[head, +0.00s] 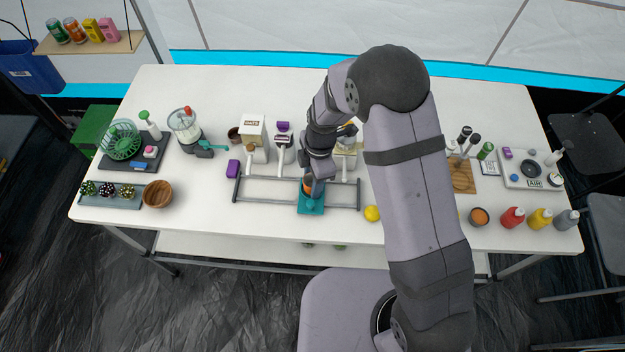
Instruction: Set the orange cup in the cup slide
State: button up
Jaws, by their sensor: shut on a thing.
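The orange cup (307,187) is small and partly hidden by my gripper (314,184), which points down and is shut on it. The cup is at the teal cup slide (312,209), which sits between dark rails near the front middle of the white table. In this view the cup overlaps the back part of the slide. I cannot tell whether it rests in the slide or hangs just above it.
Dispensers, one labelled oats (254,130), stand behind the rails (262,202). A purple block (233,167) lies left of them and a yellow ball (372,213) lies right. A wooden bowl (158,194) is at left. Sauce bottles (513,216) stand at right.

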jog(key=shift+r+p, duration=0.35)
jog(key=shift+r, duration=0.35)
jog(key=shift+f+b, duration=0.85)
dwell(1.1)
jog(key=shift+r+p, duration=0.55)
jog(key=shift+r, duration=0.3)
jog(key=shift+f+b, duration=0.8)
jog(key=shift+f, duration=0.05)
dwell(1.2)
jog(key=o, duration=0.5)
jog(key=shift+r, duration=0.15)
jog(key=shift+w+d+r+p, duration=0.1)
jog(key=shift+d+r+p, duration=0.1)
jog(key=shift+r+p, duration=1.35)
jog(key=shift+w+d+r+p, duration=0.15)
jog(key=shift+r+p, duration=0.85)
jog(key=shift+r, duration=1)
jog(key=shift+s+d+r+p, duration=0.1)
jog(key=shift+d+r+p, duration=0.1)
jog(key=shift+r+p, duration=1.35)
jog(key=shift+r+b, duration=0.25)
jog(key=shift+b, duration=0.05)
